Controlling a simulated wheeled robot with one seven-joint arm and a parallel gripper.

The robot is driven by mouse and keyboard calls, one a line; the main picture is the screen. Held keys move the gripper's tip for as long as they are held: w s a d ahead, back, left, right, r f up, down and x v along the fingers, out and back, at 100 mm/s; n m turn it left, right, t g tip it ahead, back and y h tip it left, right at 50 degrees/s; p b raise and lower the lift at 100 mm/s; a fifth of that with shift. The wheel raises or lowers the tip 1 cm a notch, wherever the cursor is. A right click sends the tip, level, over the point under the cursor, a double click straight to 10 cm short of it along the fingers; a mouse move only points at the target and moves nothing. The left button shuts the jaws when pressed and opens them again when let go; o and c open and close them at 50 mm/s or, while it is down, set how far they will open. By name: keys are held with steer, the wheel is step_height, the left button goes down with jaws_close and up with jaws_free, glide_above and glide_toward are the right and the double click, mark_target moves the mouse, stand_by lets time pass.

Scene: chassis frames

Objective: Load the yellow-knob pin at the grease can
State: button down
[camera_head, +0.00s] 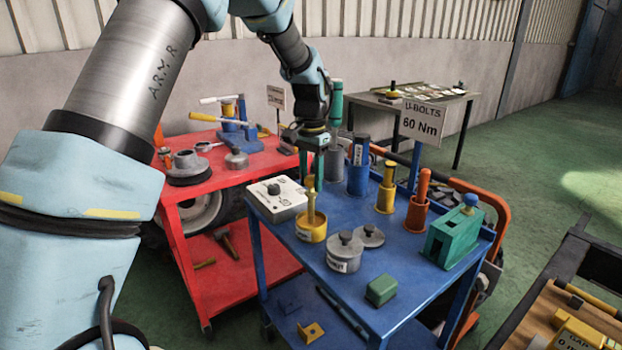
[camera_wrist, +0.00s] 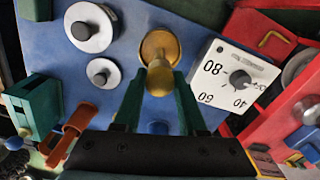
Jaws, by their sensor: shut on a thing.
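The yellow grease can (camera_head: 311,230) stands on the blue cart top, near its left front, and also shows in the wrist view (camera_wrist: 152,40). The yellow-knob pin (camera_head: 311,200) is upright over the can, its lower end at or inside the can's mouth; how deep I cannot tell. My gripper (camera_head: 312,180) is above the can with its green fingers pointing down. In the wrist view its fingertips (camera_wrist: 160,80) are on either side of the yellow knob (camera_wrist: 160,83), shut on it. The knob hides part of the can's mouth.
A white dial box (camera_head: 277,197) stands close left of the can. Grey knobbed weights (camera_head: 345,252) are at its right front. Yellow (camera_head: 386,194), orange (camera_head: 417,212) and blue (camera_head: 358,172) upright pieces stand behind to the right. A green block (camera_head: 452,238) is at the right edge.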

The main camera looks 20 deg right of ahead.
steer(key=shift+r+p, duration=2.75)
steer(key=shift+r, duration=0.75)
